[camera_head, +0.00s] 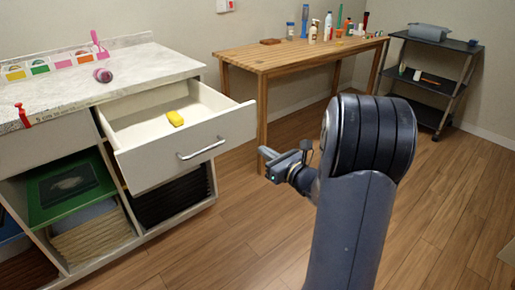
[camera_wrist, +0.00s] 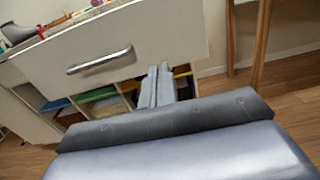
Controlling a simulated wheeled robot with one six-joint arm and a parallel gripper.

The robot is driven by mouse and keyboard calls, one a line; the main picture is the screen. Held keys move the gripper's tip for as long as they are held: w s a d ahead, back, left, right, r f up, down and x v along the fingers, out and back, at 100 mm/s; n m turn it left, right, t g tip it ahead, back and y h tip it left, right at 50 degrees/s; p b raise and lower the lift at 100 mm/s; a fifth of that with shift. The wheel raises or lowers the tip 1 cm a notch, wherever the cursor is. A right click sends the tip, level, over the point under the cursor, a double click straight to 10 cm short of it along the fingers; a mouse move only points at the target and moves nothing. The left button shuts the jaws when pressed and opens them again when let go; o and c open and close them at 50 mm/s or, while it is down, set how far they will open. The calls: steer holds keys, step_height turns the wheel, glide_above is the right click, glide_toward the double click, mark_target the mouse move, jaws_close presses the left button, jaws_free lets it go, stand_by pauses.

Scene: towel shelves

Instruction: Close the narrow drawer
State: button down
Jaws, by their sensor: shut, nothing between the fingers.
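The narrow drawer (camera_head: 185,147) is pulled out of the counter's right side in the head view.
A wooden table (camera_head: 290,55) with bottles stands behind, and a dark shelf rack (camera_head: 430,75) at the right. The wooden floor right of the drawer is clear.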

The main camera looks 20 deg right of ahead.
mark_target(234, 131)
steer(key=b+x, duration=0.1)
steer(key=x, duration=1.1)
steer(key=shift+w+a, duration=0.1)
steer(key=shift+w, duration=0.05)
steer(key=shift+w, duration=0.1)
